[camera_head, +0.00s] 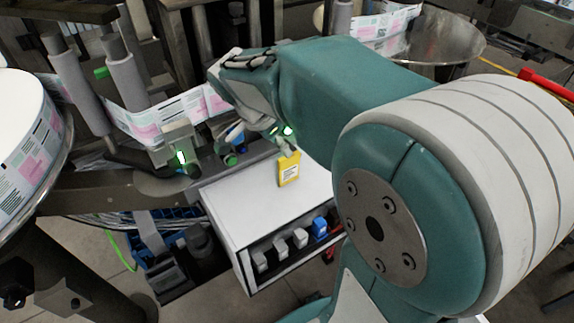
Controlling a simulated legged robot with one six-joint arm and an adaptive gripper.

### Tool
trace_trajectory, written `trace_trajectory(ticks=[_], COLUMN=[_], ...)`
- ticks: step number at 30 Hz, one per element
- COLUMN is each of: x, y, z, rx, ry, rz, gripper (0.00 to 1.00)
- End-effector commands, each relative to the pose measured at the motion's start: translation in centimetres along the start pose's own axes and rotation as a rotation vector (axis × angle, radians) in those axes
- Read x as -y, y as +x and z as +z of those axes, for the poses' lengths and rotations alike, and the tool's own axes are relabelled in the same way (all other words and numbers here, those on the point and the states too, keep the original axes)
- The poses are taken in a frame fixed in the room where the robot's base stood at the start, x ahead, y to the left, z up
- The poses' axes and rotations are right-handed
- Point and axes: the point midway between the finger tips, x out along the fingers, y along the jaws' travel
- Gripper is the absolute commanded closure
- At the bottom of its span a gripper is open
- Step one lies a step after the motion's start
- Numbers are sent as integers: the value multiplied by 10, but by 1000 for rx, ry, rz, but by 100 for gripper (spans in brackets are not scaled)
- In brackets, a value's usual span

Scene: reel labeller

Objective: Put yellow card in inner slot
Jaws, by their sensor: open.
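The yellow card (289,169) has dark print on a pale label. It shows upright, just below the end of my arm and in front of the white cabinet top. I cannot tell whether it touches the cabinet or sits in a slot. My gripper (284,146) is at the card's upper edge, small and partly hidden by my arm. It is open, and I cannot tell whether it touches the card. I cannot make out the inner slot.
The white cabinet (235,205) has several small white handles and a blue one (320,228) along its front. A labeller with rollers and a printed label web (160,118) stands behind and left. A large label reel (25,140) fills the left edge. My arm covers the right.

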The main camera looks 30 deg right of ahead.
Motion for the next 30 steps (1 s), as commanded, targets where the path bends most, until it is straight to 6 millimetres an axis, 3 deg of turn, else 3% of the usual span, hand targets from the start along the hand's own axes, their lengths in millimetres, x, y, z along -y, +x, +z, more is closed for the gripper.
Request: trace_trajectory(ticks=[5,13,22,23,26,27,30], x=[-2,-6,-5,-5,-5,-5,-5], y=[14,54,59,59,59,59,59], z=[0,3,3,3,3,3,3], rx=[0,1,1,1,1,1,1], ry=[0,-1,-1,-1,-1,-1,-1], rz=[1,2,-2,-2,-2,-2,-1], gripper=[41,41,41,50,95,100,100])
